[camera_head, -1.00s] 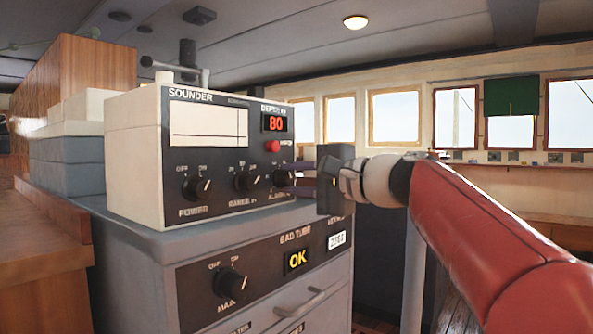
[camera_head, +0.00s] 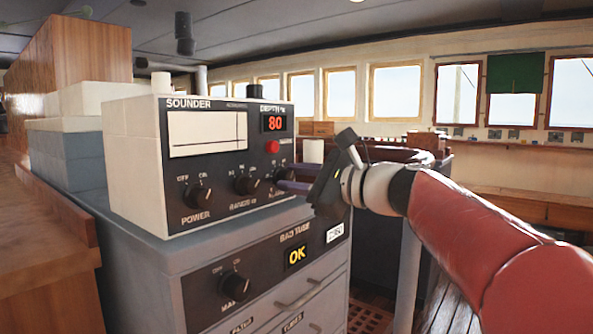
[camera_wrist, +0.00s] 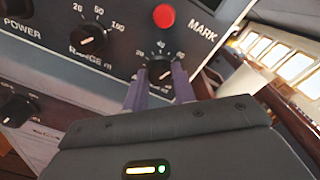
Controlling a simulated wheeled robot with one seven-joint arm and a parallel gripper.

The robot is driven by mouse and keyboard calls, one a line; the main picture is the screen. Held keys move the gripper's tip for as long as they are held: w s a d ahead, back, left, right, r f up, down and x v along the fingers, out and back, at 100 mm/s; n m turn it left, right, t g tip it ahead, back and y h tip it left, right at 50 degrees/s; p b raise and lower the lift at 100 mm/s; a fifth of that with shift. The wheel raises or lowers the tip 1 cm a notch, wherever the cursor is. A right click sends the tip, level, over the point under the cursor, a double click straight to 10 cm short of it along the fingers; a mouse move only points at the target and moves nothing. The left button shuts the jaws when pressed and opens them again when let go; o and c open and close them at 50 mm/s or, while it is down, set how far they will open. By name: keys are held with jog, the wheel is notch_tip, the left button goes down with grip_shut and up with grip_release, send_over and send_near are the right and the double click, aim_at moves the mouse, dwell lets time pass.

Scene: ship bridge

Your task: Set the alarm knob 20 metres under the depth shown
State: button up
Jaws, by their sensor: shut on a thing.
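The sounder (camera_head: 134,160) is a cream box with a dark front panel on a grey cabinet. Its red depth display (camera_head: 274,123) reads 80. The alarm knob (camera_head: 281,176) is a small black knob at the panel's lower right, partly hidden by my fingers. In the wrist view the alarm knob (camera_wrist: 159,70) sits between my two purple fingertips, with scale marks around it; 20 shows at its left and what looks like 60 at its right. My gripper (camera_head: 282,178) is shut on the alarm knob, and my wrist is tilted. The knob's exact pointer setting is hard to read.
The range knob (camera_head: 246,183) and power knob (camera_head: 197,194) are left of the alarm knob, and a red mark button (camera_head: 272,147) is above it. The cabinet below has another knob (camera_head: 235,286), an OK display (camera_head: 296,256) and drawer handles.

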jog(key=shift+f+m, duration=0.15)
jog(key=shift+m, duration=0.35)
jog(key=o, duration=1)
jog(key=v, duration=0.7)
jog(key=shift+s+d, duration=0.25)
jog(key=shift+d, duration=0.1)
